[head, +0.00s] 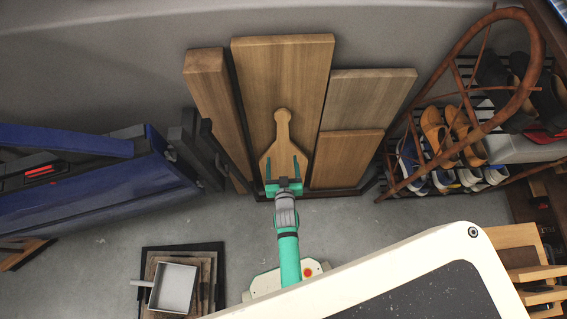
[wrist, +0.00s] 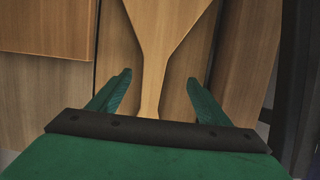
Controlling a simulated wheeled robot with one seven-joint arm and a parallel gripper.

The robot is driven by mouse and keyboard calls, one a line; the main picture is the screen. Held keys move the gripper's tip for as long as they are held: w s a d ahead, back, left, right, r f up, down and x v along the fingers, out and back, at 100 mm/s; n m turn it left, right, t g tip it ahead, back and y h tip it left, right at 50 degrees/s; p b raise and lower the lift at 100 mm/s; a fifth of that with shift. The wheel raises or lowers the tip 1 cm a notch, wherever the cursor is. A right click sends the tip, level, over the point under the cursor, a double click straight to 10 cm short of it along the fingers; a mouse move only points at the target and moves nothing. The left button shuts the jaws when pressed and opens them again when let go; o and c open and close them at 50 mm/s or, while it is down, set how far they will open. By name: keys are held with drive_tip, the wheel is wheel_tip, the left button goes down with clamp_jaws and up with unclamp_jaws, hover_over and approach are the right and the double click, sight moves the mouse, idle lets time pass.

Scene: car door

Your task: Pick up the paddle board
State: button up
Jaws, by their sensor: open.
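The paddle board (head: 282,142) is a light wooden board with a narrow, knobbed handle pointing up. It leans against taller wooden boards at the wall. In the wrist view the paddle board (wrist: 167,28) narrows from its wide part into the handle. My gripper (head: 283,169) is green and open in front of it. In the wrist view my gripper (wrist: 158,82) has one finger on each side of the handle, with gaps on both sides. I cannot tell how deep the handle lies between the fingers. The gripper's base hides the handle's end there.
A tall wooden board (head: 300,65) stands behind, with a thick plank (head: 212,100) at left and shorter boards (head: 345,160) at right.

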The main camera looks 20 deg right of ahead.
sight(283, 141)
drive_tip(key=shift+d+x, duration=0.2)
drive_tip(key=shift+x, duration=2.7)
drive_tip(key=shift+d+x, duration=0.25)
drive_tip(key=shift+x, duration=2.65)
drive_tip(key=shift+s+f, duration=0.1)
drive_tip(key=shift+s, duration=0.05)
clamp_jaws()
